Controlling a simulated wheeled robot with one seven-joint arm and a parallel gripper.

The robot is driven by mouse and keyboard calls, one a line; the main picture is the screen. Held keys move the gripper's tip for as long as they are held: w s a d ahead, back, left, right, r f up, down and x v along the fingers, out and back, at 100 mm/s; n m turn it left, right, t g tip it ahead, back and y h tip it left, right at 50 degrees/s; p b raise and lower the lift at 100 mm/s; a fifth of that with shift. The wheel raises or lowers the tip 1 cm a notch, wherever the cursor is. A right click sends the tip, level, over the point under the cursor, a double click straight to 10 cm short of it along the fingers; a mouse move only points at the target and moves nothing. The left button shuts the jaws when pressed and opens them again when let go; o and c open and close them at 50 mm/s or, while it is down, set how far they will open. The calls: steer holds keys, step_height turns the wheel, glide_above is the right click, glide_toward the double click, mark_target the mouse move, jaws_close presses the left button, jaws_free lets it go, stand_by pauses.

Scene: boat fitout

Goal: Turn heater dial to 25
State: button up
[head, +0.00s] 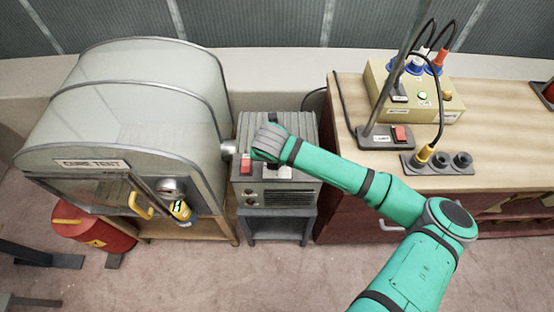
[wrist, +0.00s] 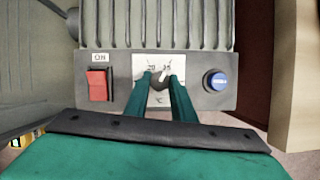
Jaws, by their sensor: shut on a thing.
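My gripper (wrist: 162,80) is shut on the dark dial (wrist: 159,84) in the middle of this plate. A white pointer shows near the 25 mark, but its exact setting is hard to read. In the head view my arm hides the dial.
On the heater panel, a red ON switch (wrist: 98,84) sits left of the dial and a blue button (wrist: 216,81) right. The bench (head: 350,108) at right bears a lamp, a yellow box and sockets.

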steer(key=shift+d, duration=0.1)
steer(key=o, duration=1.1)
steer(key=shift+c, duration=0.2)
steer(key=v, duration=1)
steer(key=shift+r, duration=0.4)
steer(key=shift+s, duration=0.1)
